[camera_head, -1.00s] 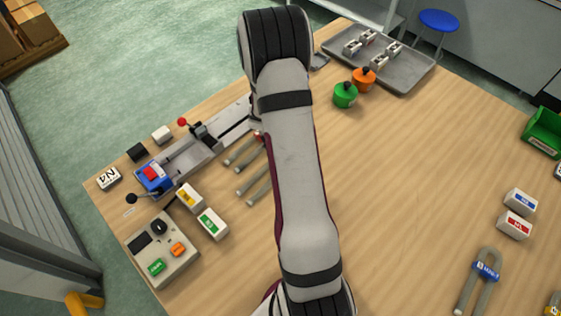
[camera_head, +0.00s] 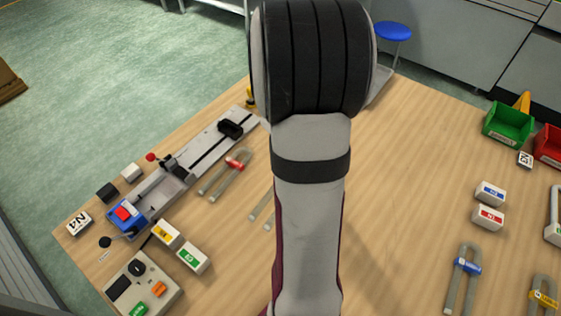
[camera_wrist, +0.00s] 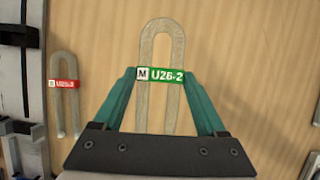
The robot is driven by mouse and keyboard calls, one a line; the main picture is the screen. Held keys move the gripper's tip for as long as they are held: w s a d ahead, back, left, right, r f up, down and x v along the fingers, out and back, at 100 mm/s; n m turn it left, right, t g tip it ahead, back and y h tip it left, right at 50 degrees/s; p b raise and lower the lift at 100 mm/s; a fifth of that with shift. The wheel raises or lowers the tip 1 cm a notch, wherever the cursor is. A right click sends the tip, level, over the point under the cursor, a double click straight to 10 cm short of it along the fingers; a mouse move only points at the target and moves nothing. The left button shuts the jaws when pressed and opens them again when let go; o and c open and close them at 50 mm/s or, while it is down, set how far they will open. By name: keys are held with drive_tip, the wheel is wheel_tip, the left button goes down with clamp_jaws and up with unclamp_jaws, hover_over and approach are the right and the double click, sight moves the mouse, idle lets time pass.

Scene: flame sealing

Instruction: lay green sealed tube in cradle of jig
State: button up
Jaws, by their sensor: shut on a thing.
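The green-labelled U-shaped tube (camera_wrist: 163,76), marked U26-2, is in the wrist view with its bend pointing up. My gripper (camera_wrist: 158,77) has its teal fingers on either side of the label, shut on the tube. Whether the tube touches the table is unclear. In the head view my arm hides the gripper and most of this tube; two leg ends (camera_head: 262,209) show beside the arm. The jig (camera_head: 190,155) is a long grey rail at left with a red-knobbed lever and a black block. Its edge also shows in the wrist view (camera_wrist: 31,65). I cannot tell which part is the cradle.
A red-labelled tube (camera_head: 233,163) lies between the jig and my gripper; it is left of the gripper in the wrist view (camera_wrist: 64,85). A control box (camera_head: 140,287) and small labelled blocks (camera_head: 193,257) sit front left. Blue-labelled tube (camera_head: 467,265) and bins (camera_head: 508,123) are at right.

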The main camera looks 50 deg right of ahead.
drive_tip(key=shift+d+r, duration=0.25)
drive_tip(key=shift+d, duration=0.05)
drive_tip(key=w+d, duration=0.1)
drive_tip(key=w, duration=2.1)
drive_tip(key=w+a+f, duration=0.2)
drive_tip(key=w+a, duration=0.3)
drive_tip(key=w, duration=0.3)
drive_tip(key=shift+m, duration=0.3)
drive_tip(key=shift+s+d+f, duration=0.1)
drive_tip(key=shift+s+f, duration=0.05)
drive_tip(key=shift+f, duration=1.5)
drive_tip(key=shift+s+d+f, duration=0.1)
drive_tip(key=shift+f, duration=1.55)
drive_tip(key=o, duration=1.4)
drive_tip(key=shift+c, duration=0.2)
